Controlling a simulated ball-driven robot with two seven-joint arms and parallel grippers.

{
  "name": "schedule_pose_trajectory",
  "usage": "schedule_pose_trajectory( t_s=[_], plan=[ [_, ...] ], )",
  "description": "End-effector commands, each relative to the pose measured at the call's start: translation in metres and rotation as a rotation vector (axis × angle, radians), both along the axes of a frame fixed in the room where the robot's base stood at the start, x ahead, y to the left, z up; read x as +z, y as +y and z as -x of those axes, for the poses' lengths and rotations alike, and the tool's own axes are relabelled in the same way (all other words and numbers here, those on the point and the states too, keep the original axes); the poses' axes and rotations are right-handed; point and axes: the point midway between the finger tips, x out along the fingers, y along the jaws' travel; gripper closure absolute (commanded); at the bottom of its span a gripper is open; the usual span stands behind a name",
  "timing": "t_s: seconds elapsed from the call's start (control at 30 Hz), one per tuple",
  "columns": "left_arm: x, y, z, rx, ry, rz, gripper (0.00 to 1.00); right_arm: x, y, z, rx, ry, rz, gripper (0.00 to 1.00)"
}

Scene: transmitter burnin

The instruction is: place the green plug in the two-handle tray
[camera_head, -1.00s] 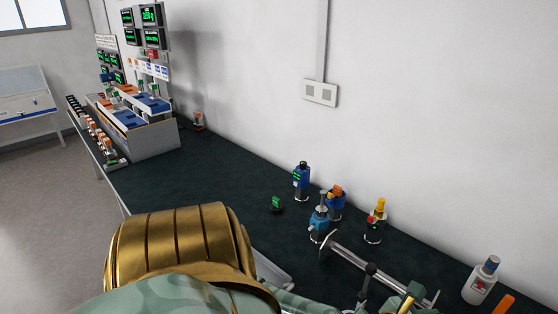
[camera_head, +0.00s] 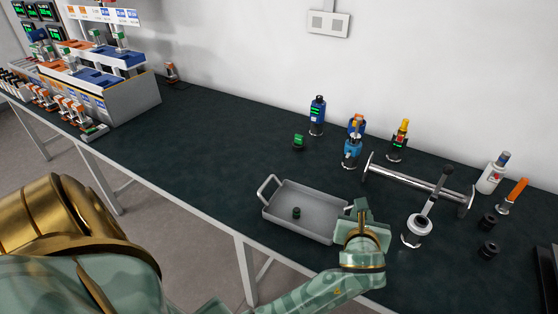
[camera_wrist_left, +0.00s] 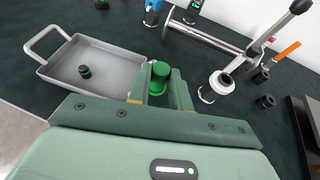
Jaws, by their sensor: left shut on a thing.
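The two-handle tray (camera_head: 273,211) is a grey shallow metal tray on the dark bench. It also shows at the left of the left wrist view (camera_wrist_left: 120,75), with one looped handle clear there. My left gripper (camera_head: 357,209) is at the tray's right end. In the left wrist view, my left gripper (camera_wrist_left: 160,88) is shut on a green plug (camera_wrist_left: 160,76), just right of the tray. In the head view the held plug is hidden. A small dark plug with a green top (camera_head: 296,212) stands inside the tray. My right gripper is not in view.
A green-topped plug (camera_head: 299,141) stands behind the tray. Blue devices (camera_head: 317,115), a yellow-topped one (camera_head: 399,140), a metal bar stand (camera_head: 420,185), a lever tool (camera_head: 417,230) and a white bottle (camera_head: 490,178) stand behind and right. Free bench lies left of the tray.

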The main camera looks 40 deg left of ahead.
Motion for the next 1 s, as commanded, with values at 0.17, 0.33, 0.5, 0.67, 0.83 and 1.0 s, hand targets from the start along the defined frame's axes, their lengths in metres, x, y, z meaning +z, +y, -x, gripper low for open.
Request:
schedule_pose_trajectory(
  t_s=[0.17, 0.33, 0.5, 0.67, 0.83, 1.0],
  plan=[
    [-0.012, 0.024, -0.003, 0.015, 0.0, -0.004, 1.0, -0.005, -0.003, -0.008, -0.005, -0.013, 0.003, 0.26],
    [-0.035, 0.07, -0.02, 0.013, 0.001, -0.006, 1.0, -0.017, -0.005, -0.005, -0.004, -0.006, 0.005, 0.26],
    [-0.069, 0.107, -0.035, 0.011, 0.005, -0.003, 1.0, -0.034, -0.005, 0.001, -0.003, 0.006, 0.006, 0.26],
    [-0.09, 0.125, -0.042, 0.011, 0.002, -0.002, 1.0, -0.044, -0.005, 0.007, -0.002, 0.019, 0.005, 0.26],
    [-0.097, 0.132, -0.045, 0.01, 0.0, -0.001, 1.0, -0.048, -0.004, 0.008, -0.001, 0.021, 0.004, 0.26],
    [-0.126, 0.137, -0.046, 0.009, 0.005, 0.002, 1.0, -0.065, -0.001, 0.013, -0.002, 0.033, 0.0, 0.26]
  ],
)
